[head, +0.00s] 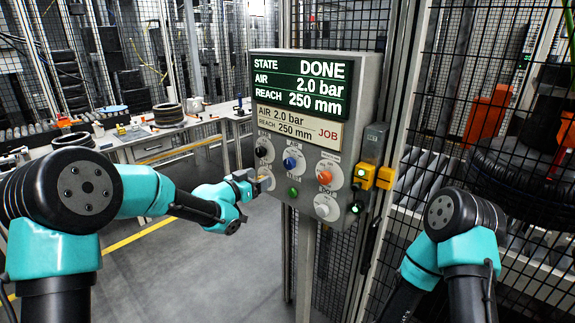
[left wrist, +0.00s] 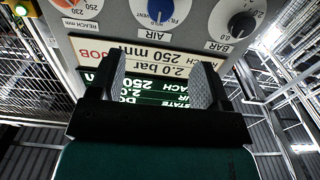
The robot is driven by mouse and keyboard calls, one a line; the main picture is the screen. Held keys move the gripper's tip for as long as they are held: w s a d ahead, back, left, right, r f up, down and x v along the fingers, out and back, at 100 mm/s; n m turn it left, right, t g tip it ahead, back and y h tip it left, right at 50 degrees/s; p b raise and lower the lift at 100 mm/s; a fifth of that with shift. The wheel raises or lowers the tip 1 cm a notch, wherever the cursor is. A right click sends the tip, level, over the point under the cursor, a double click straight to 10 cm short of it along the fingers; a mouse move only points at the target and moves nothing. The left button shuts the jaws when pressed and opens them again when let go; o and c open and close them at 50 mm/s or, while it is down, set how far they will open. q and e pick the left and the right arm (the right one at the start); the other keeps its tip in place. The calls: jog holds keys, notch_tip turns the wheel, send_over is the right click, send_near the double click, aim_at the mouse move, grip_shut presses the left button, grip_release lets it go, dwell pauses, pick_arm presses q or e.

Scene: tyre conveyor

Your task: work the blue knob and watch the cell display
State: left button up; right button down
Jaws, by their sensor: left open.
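The blue knob (head: 291,163) sits on a white AIR dial on the grey panel (head: 262,207); it also shows in the left wrist view (left wrist: 160,10), upside down. The cell display (head: 300,84) reads STATE DONE, AIR 2.0 bar, REACH 250 mm. The job card (head: 297,126) below it reads AIR 2.0 bar, REACH 250 mm. My left gripper (head: 262,183) is at the panel's lower left, apart from the blue knob. In the left wrist view its jaws (left wrist: 160,82) are open with nothing between them. My right gripper is out of view.
A black knob (head: 262,151), an orange knob (head: 325,177), a white knob (head: 325,207) and a green button (head: 293,191) surround the blue knob. A yellow switch box (head: 364,175) is at the panel's right. Mesh fencing stands behind. Open floor lies left of the panel.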

aim_at(288, 164)
pick_arm(q)
jog(key=x, duration=1.4)
jog(key=shift+d+f, duration=0.1)
jog(key=shift+d, duration=0.05)
jog(key=shift+c, duration=0.5)
jog(key=c, duration=0.8)
jog(key=shift+m, duration=0.3)
jog(key=m, duration=0.4)
jog(key=shift+s+m, duration=0.1)
jog(key=shift+m, duration=2.2)
